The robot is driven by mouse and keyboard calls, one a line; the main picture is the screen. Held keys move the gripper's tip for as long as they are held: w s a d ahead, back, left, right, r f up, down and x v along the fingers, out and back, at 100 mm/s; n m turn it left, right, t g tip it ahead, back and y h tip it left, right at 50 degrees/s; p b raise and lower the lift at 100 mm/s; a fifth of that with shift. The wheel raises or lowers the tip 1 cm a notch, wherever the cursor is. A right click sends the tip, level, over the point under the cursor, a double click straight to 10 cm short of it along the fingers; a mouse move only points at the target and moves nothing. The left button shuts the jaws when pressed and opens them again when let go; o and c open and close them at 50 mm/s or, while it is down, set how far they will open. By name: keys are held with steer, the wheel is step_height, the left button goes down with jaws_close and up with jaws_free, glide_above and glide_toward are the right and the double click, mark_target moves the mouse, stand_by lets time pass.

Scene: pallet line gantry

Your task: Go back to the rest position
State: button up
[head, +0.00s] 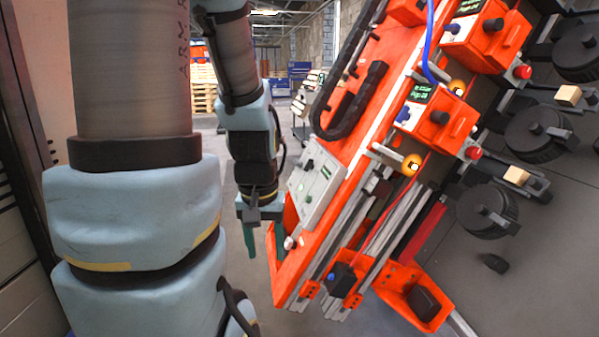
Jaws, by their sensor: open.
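My gripper (262,232) hangs at the end of my arm, left of the centre of the head view. Its teal fingers point downward, one on the left and one on the right, with a gap between them. I see nothing held between them. It is beside the left edge of the orange gantry machine (292,268), and in the picture its right finger overlaps or lies close to that edge. I cannot tell whether they touch.
The gantry carries a pale control panel (316,184), a black cable chain (350,105) and orange boxes with small screens (436,117). Black reels (487,211) stand at the right. Stacked pallets (203,90) are far back. Grey floor (235,265) shows left of the machine.

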step_height(320, 180, up, 15)
steer(key=p, duration=1.3)
steer(key=shift+w+f, duration=0.1)
stand_by(0.9)
